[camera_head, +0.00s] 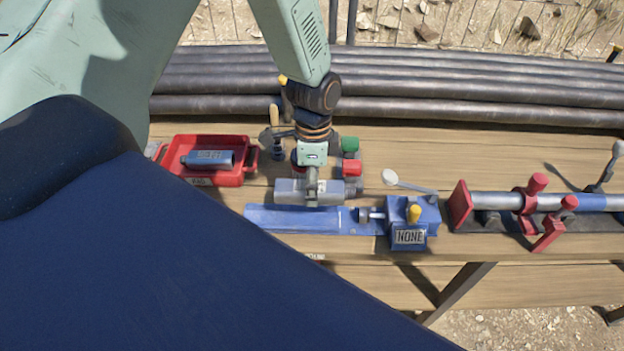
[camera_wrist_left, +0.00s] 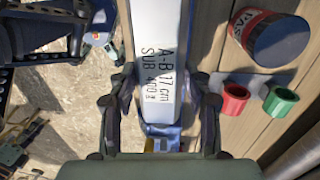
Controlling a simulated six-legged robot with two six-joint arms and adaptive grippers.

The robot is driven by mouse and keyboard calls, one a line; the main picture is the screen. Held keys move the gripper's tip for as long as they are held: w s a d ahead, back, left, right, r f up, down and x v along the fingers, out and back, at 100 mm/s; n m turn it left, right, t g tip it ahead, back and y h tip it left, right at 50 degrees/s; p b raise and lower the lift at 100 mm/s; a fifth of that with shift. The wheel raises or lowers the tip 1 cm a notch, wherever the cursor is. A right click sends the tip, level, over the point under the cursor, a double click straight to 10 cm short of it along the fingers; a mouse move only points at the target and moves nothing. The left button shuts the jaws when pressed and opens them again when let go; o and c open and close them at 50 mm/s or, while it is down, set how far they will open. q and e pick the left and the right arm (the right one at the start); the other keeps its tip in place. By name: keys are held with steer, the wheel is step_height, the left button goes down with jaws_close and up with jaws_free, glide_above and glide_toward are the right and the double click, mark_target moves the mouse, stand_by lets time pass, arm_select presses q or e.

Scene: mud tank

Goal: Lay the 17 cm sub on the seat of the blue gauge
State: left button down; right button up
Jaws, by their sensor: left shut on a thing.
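The 17 cm sub (camera_head: 288,191) is a grey cylinder held across my left gripper (camera_head: 312,194). In the left wrist view the sub (camera_wrist_left: 160,45) shows its "A-B 17 cm SUB 400 g" print and lies between the two fingers (camera_wrist_left: 163,112), which are shut on it. The blue gauge (camera_head: 285,218) lies on the bench, with a long flat seat at left and a block marked "NONE" at right. The sub is over or just behind the left part of the seat; I cannot tell if they touch. My right gripper is not in view.
A red tray (camera_head: 240,178) holding a blue-grey cylinder (camera_head: 208,159) stands at left. A clamped pipe (camera_head: 500,201) lies at right. Long dark pipes (camera_head: 450,111) run behind the bench.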

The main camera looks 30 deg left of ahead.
arm_select(q)
steer(key=f+b, duration=0.1)
steer(key=f, duration=0.1)
steer(key=f+b, duration=0.3)
steer(key=shift+w+a+f+b, duration=0.25)
steer(key=shift+w+f+b, duration=0.05)
steer(key=shift+f, duration=0.45)
steer(key=shift+s+d+f+b, duration=0.25)
steer(key=shift+d+f+b, duration=0.1)
steer(key=shift+b, duration=0.15)
steer(key=shift+w+a+f, duration=0.15)
steer(key=shift+w+a, duration=0.1)
steer(key=shift+a, duration=0.05)
steer(key=shift+s+d+r, duration=0.2)
steer(key=shift+s, duration=0.1)
steer(key=shift+w+a+f, duration=0.15)
steer(key=shift+f, duration=0.05)
steer(key=shift+f, duration=0.2)
